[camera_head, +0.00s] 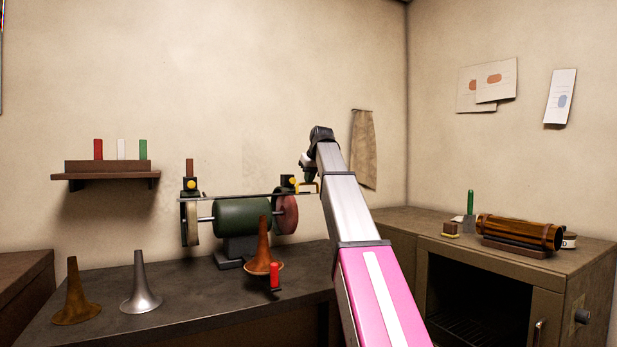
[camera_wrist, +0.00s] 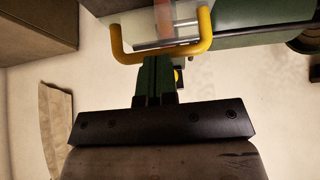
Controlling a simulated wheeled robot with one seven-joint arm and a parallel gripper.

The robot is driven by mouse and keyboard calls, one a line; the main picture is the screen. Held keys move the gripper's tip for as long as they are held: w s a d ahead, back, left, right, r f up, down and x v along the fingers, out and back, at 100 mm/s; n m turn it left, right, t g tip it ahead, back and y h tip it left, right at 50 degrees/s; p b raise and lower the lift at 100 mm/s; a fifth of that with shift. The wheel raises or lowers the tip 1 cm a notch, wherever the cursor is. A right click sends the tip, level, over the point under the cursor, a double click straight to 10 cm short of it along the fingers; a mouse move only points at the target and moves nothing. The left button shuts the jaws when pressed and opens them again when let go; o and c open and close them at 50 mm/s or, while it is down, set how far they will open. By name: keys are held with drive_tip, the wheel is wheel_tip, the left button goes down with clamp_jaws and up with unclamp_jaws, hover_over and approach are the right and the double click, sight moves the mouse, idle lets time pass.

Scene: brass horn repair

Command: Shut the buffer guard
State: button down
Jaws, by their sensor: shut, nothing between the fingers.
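The buffer has a green motor (camera_head: 243,217) with a pale wheel at left and a reddish wheel (camera_head: 287,214) at right. The guard's yellow handle (camera_wrist: 163,50) shows close up in the wrist view, with a clear panel (camera_wrist: 180,18) beyond it. In the head view the handle (camera_head: 308,188) is small, by the top of the reddish wheel. My gripper (camera_wrist: 151,62) is shut and empty, its green fingertips right at the handle's bar. I cannot tell whether they touch it. The guard's exact angle is unclear, and my arm hides the area to its right.
A rusty horn bell (camera_head: 263,250) stands before the motor, beside a red-handled tool (camera_head: 274,275). Two more bells stand at left on the bench (camera_head: 180,310). A cabinet (camera_head: 398,222) stands at right. A cloth (camera_head: 363,150) hangs behind my arm.

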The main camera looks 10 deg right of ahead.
wheel_tip(320, 180, down, 17)
drive_tip(key=w+t+y, duration=0.2)
drive_tip(key=t+y, duration=0.1)
drive_tip(key=t, duration=0.7)
drive_tip(key=shift+a, duration=0.35)
idle(0.4)
idle(0.5)
